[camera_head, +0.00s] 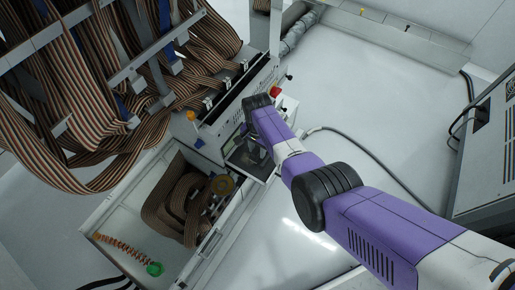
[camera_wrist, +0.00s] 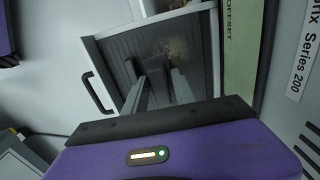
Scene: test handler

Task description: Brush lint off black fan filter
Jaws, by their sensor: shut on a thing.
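The black fan filter (camera_wrist: 125,48) shows in the wrist view as a dark ribbed panel in a pale frame. A tan patch of lint (camera_wrist: 176,49) lies on its upper middle. My gripper (camera_wrist: 161,78) reaches over the filter and is shut on a dark, narrow thing (camera_wrist: 158,88), which looks like the brush. Its far end is near the lint; I cannot tell whether it touches the filter. In the head view my gripper (camera_head: 257,150) is at the white machine's front, partly hidden by my purple arm.
A black handle (camera_wrist: 97,92) stands at the panel's left side. Striped ribbon cables (camera_head: 80,110) hang at the upper left. An open tray (camera_head: 120,220) holds coiled cable and an orange coil (camera_head: 120,247). A grey cabinet (camera_head: 487,150) stands right. Open floor (camera_head: 375,90) lies between.

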